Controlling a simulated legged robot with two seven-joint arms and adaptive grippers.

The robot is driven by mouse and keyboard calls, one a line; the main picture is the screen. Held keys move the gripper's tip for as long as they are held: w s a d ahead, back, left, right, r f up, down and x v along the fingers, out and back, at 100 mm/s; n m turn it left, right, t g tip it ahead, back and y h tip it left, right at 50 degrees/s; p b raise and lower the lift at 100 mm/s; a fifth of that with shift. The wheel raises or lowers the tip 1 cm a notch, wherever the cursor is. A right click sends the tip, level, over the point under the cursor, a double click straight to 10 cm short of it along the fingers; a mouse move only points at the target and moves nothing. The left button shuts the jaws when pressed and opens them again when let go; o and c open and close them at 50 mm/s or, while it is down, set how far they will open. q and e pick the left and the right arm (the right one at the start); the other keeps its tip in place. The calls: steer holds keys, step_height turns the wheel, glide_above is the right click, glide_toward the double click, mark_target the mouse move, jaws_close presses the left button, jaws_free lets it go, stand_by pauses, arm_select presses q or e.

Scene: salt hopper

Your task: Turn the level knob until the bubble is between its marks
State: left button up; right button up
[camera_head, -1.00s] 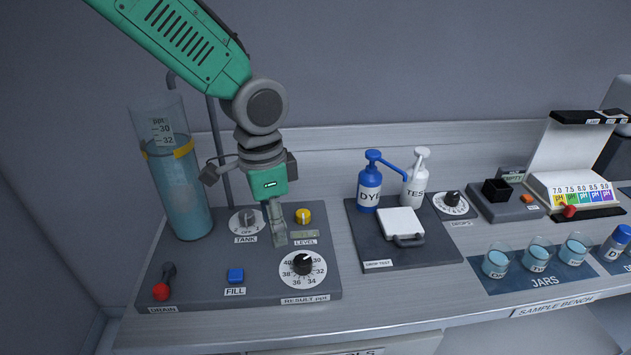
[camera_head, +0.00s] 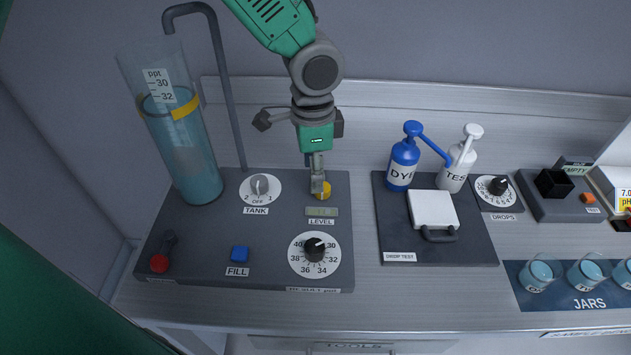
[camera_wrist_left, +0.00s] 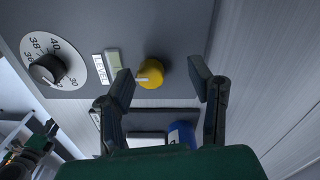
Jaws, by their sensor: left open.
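The yellow level knob (camera_head: 321,192) stands on the grey panel just above the LEVEL label (camera_head: 320,221). The bubble vial (camera_head: 322,211) lies between knob and label; the bubble is too small to make out. My left gripper (camera_head: 317,180) is over the knob and partly covers it in the head view. In the left wrist view my left gripper (camera_wrist_left: 165,82) is open, with the knob (camera_wrist_left: 151,72) showing between its fingertips, nearer the left one. The fingers look apart from the knob. The vial also shows there (camera_wrist_left: 113,62). My right gripper is not in view.
The TANK knob (camera_head: 260,186) is left of the level knob, and the RESULT dial (camera_head: 315,251) is below it. A tall water cylinder (camera_head: 188,165) stands at the left. The DYE bottle (camera_head: 402,165) and drop test tray (camera_head: 475,247) are to the right.

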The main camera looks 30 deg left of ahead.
mark_target(328, 188)
arm_select(q)
steer(key=shift+s+d+f, duration=0.1)
steer(key=shift+d+f, duration=0.2)
steer(key=shift+f, duration=0.25)
steer(key=shift+s+d+f, duration=0.1)
steer(key=shift+d+f, duration=0.15)
steer(key=shift+f, duration=0.25)
steer(key=d, duration=0.2)
steer(key=shift+w+d+f, duration=0.15)
steer(key=shift+d+f, duration=0.1)
steer(key=shift+d, duration=0.05)
steer(key=shift+a, duration=0.25)
steer(key=shift+a+f, duration=0.15)
steer(key=shift+a, duration=0.8)
jaws_close()
steer(key=shift+a, duration=0.15)
steer(key=shift+d, duration=0.6)
steer(key=shift+a, duration=0.1)
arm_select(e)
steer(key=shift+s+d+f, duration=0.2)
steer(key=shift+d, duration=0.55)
